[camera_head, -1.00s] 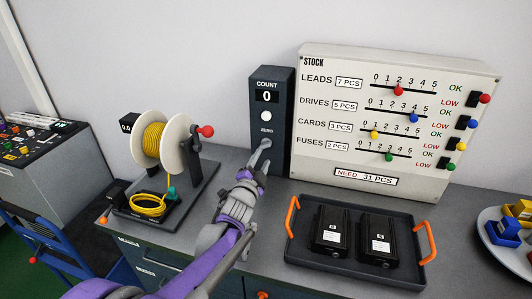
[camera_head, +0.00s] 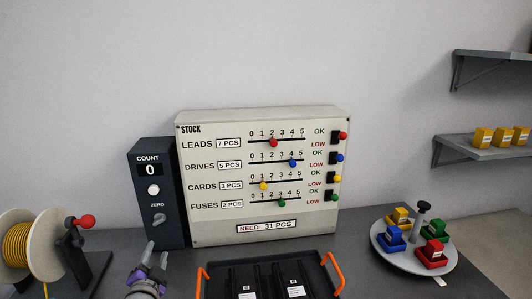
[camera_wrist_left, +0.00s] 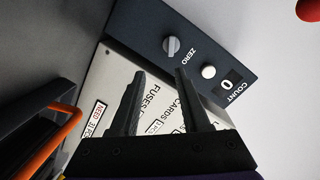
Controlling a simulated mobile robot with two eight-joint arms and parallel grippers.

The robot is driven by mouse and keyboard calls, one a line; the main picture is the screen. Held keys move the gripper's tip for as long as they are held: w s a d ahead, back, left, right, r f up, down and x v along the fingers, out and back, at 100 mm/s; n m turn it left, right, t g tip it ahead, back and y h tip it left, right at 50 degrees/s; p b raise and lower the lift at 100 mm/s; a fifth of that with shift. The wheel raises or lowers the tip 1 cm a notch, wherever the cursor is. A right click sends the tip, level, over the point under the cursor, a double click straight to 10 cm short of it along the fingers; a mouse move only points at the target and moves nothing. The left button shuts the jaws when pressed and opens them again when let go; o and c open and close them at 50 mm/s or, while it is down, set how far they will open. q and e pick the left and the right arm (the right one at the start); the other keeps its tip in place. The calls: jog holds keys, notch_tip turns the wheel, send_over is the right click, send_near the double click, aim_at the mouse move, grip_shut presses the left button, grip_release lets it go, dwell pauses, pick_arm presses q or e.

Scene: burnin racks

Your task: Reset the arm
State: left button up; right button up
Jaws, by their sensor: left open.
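My left gripper (camera_head: 155,256) shows at the bottom of the head view, in front of the dark counter box (camera_head: 155,180). Its two dark fingers stand apart with nothing between them in the left wrist view (camera_wrist_left: 160,78). The counter box reads 0 and has a white button (camera_head: 153,190) and a grey ZERO knob (camera_head: 158,218). In the wrist view the knob (camera_wrist_left: 171,46) lies beyond the fingertips, with the gripper apart from it. Most of my left arm is below the head view. My right gripper is not in view.
The stock board (camera_head: 215,225) stands right of the counter box. A black tray with orange handles (camera_head: 333,272) holds two dark boxes in front. A cable reel (camera_head: 42,240) is at left, a round plate of coloured blocks (camera_head: 385,248) at right. Wall shelves (camera_head: 490,152) hold yellow blocks.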

aim_at(159, 223)
pick_arm(q)
jog(key=s+d+f+n+g, duration=0.1)
jog(key=s+d, duration=0.1)
jog(key=s, duration=0.2)
jog(key=s+d+f+n+g+h+p, duration=0.1)
jog(key=s+d+f+n+g, duration=0.1)
jog(key=s+d, duration=0.1)
jog(key=s+d+f+n+g, duration=0.1)
jog(key=s+d+f+g, duration=0.1)
jog(key=s+d, duration=0.1)
jog(key=shift+s+n+h+p, duration=0.3)
jog(key=shift+s+p, duration=0.1)
jog(key=shift+s, duration=0.45)
jog(key=s+d+f+n+g+h, duration=0.1)
jog(key=s+d+f+g, duration=0.1)
jog(key=s, duration=0.3)
jog(key=s+d+f+n+g+h+p, duration=0.1)
jog(key=s+d+f+g, duration=0.1)
jog(key=s, duration=0.3)
jog(key=s+d+f+g, duration=0.1)
jog(key=s+d+f, duration=0.1)
jog(key=s+d, duration=0.2)
jog(key=shift+s+f+n+g+h, duration=0.35)
jog(key=shift+s+n+g+h, duration=0.05)
jog(key=shift+s, duration=0.15)
jog(key=shift+a, duration=0.1)
